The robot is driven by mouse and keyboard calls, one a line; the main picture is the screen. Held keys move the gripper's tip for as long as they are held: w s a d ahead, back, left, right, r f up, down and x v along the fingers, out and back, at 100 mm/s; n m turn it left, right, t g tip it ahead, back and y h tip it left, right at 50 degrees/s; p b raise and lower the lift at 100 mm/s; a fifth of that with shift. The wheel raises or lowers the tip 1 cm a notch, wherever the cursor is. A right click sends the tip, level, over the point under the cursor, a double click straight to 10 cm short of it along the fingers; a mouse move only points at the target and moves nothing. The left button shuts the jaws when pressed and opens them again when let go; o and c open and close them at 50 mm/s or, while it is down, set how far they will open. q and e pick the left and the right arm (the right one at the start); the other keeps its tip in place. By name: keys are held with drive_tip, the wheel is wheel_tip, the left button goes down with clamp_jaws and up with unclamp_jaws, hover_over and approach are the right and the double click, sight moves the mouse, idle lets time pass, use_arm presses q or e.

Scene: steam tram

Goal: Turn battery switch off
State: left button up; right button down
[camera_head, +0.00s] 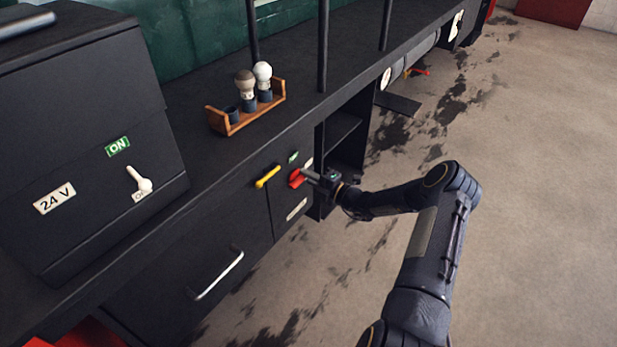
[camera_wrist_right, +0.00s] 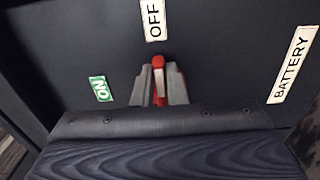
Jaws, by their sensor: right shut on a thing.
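The battery switch (camera_head: 296,178) has a red handle and sits on a dark front panel below the bench top. My right gripper (camera_head: 307,175) is at the panel and shut on that red handle. In the right wrist view, the red handle (camera_wrist_right: 158,65) shows between the two grey fingers of the gripper (camera_wrist_right: 159,82), its tip pointing toward the white OFF label (camera_wrist_right: 153,20). A green ON label (camera_wrist_right: 101,88) is at the left and a white BATTERY label (camera_wrist_right: 293,64) at the right. The left gripper is not in view.
A yellow handle (camera_head: 267,176) is just left of the switch. A wooden rack (camera_head: 232,127) with bulbs stands on the bench above. A 24 V box (camera_head: 90,150) with a white switch is at left. Open shelves are behind my right gripper; the floor at right is free.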

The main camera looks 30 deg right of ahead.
drive_tip(key=c, duration=1.5)
unclamp_jaws()
drive_tip(key=shift+o, duration=0.2)
drive_tip(key=shift+s+d, duration=0.1)
drive_tip(key=v, duration=0.7)
drive_tip(key=shift+s, duration=0.3)
